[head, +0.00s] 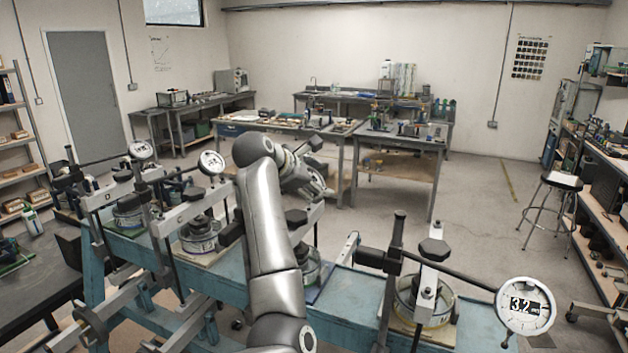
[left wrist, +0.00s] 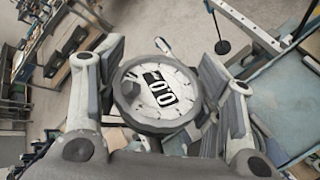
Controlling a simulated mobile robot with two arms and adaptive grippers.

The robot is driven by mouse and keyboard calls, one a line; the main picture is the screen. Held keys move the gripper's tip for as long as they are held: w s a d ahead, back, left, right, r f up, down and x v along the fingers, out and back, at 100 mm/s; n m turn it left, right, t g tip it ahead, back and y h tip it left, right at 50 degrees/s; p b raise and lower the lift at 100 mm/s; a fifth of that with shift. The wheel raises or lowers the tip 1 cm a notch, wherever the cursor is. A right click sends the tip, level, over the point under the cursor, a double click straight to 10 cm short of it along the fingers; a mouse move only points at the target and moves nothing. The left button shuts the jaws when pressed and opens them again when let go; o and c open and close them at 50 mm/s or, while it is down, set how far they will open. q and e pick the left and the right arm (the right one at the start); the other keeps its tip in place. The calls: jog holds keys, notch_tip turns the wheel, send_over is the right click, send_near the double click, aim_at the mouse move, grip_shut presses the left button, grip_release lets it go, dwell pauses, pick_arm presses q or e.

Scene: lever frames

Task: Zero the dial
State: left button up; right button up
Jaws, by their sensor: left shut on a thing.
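In the left wrist view a round dial (left wrist: 152,104) with a white face and dark rim sits between the fingers of my left gripper (left wrist: 163,72). Its tilted black-and-white readout appears to show 0.0. My left gripper is shut on the dial's rim. In the head view my left gripper (head: 308,168) is beyond the bench, and this dial is mostly hidden behind it. Another dial (head: 525,306) at the front right reads about 3.2. Two more dials, a left one (head: 140,150) and a nearer one (head: 211,162), stand left of my arm. My right gripper is not in view.
The dials belong to lever frames along a blue bench (head: 352,297), with round metal pots such as one (head: 425,302) at the right. Rods and weights stick up between them. Worktables (head: 403,172) stand behind. A stool (head: 561,181) stands right, with open floor before it.

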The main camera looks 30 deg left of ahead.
pick_arm(q)
jog(key=m+g+h, duration=0.1)
jog(key=g, duration=0.1)
jog(key=m+g+h, duration=0.1)
jog(key=g, duration=0.1)
jog(key=shift+f+m+h, duration=0.1)
jog(key=shift+m+h, duration=0.2)
jog(key=shift+m, duration=0.1)
jog(key=shift+s+f, duration=0.1)
dwell(0.4)
jog(key=o, duration=1.1)
jog(key=shift+c, duration=0.2)
jog(key=v, duration=0.6)
jog(key=shift+a+r, duration=0.25)
jog(key=shift+s+a+r, duration=0.15)
jog(key=shift+r, duration=0.2)
jog(key=shift+s, duration=0.1)
